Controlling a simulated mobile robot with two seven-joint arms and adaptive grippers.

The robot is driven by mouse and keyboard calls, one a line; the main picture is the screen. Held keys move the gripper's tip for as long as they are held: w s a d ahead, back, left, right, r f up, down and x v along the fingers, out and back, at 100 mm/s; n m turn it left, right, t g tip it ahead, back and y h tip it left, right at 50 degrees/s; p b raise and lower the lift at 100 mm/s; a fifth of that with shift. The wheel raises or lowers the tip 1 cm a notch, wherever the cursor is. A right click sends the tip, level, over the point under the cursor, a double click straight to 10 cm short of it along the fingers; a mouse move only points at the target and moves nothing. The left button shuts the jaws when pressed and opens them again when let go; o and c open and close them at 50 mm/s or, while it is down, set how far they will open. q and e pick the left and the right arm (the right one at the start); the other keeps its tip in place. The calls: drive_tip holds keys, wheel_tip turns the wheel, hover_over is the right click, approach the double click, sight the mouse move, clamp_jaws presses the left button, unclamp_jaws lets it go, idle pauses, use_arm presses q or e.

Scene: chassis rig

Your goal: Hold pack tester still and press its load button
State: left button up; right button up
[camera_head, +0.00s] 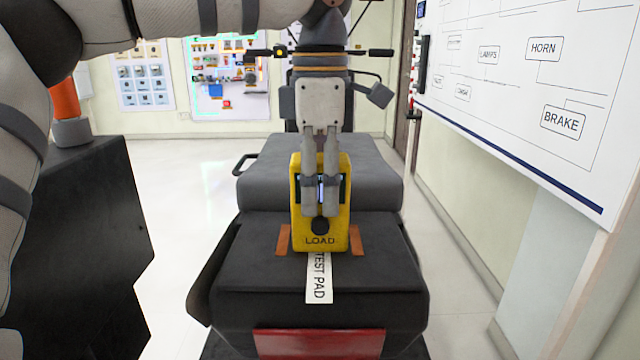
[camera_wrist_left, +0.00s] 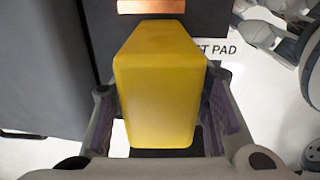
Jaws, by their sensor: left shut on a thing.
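The yellow pack tester (camera_head: 298,215) stands upright on the black padded surface. A dark round button (camera_head: 320,227) sits low on its front, above the word LOAD. My left gripper (camera_head: 320,210) comes down from above and is shut on the tester; its near finger covers part of the front and the small display. The left wrist view shows the yellow top of the tester (camera_wrist_left: 158,90) between the two fingers. Grey-white parts at that view's upper right (camera_wrist_left: 268,32) look like my right gripper and arm, cut off by the edge; its fingers cannot be made out.
A white TEST PAD label (camera_head: 319,283) lies in front of the tester. Orange-brown strips (camera_head: 357,239) flank its base. A grey cushion (camera_head: 375,175) lies behind. A whiteboard (camera_head: 510,85) hangs at right, and a dark cabinet (camera_head: 80,250) stands at left.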

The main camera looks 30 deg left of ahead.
idle(0.4)
clamp_jaws()
idle(1.2)
